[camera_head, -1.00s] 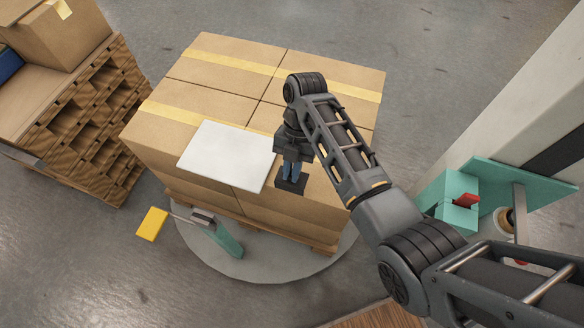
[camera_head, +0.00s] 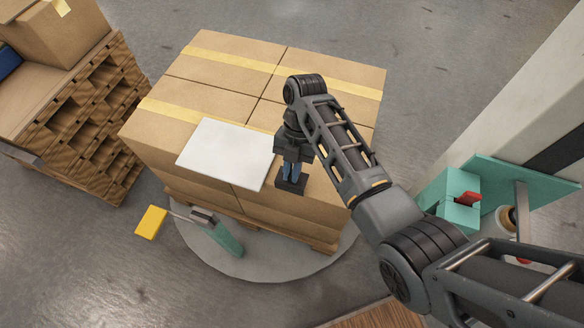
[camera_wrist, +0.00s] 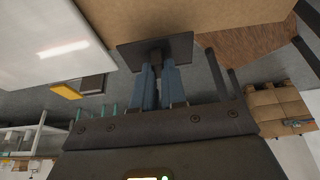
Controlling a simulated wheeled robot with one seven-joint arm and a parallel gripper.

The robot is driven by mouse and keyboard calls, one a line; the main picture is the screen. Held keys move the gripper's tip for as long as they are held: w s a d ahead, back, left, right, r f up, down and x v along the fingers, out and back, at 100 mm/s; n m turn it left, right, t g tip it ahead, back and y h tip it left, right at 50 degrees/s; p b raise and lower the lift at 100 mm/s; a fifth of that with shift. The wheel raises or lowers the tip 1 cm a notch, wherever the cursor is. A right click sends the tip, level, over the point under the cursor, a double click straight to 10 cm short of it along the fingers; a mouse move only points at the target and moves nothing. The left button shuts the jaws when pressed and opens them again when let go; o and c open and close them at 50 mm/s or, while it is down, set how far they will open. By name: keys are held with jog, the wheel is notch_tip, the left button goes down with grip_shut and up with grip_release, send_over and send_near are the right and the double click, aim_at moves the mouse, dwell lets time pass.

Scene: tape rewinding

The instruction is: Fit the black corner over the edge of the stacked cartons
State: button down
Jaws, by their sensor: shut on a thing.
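The stacked cartons (camera_head: 185,88) sit on a pallet, taped with yellow strips. The black corner (camera_head: 291,184) is a flat dark piece at the near top edge of the stack, right of a white sheet. In the wrist view the black corner (camera_wrist: 178,50) shows as a dark plate at the carton edge, with its stem between my blue fingertips. My gripper (camera_head: 290,168) is shut on it and points down. I cannot tell whether the corner touches the carton; its underside is hidden.
A white sheet (camera_head: 226,153) lies on the near cartons. A teal-handled tool (camera_head: 222,236) and a yellow block (camera_head: 151,222) are below the near side. A wooden rack (camera_head: 85,125) stands left. A teal stand (camera_head: 450,193) with a tape roll is at right.

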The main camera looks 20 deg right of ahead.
jog(key=shift+f+b, duration=0.7)
jog(key=shift+f, duration=0.4)
jog(key=shift+f+b, duration=0.4)
jog(key=shift+f, duration=0.2)
dwell(0.6)
jog(key=c, duration=1.1)
grip_release()
jog(key=shift+o, duration=0.3)
jog(key=o, duration=0.3)
jog(key=shift+o, duration=0.2)
jog(key=shift+r, duration=0.1)
jog(key=shift+r+p, duration=3.25)
jog(key=shift+r, duration=0.65)
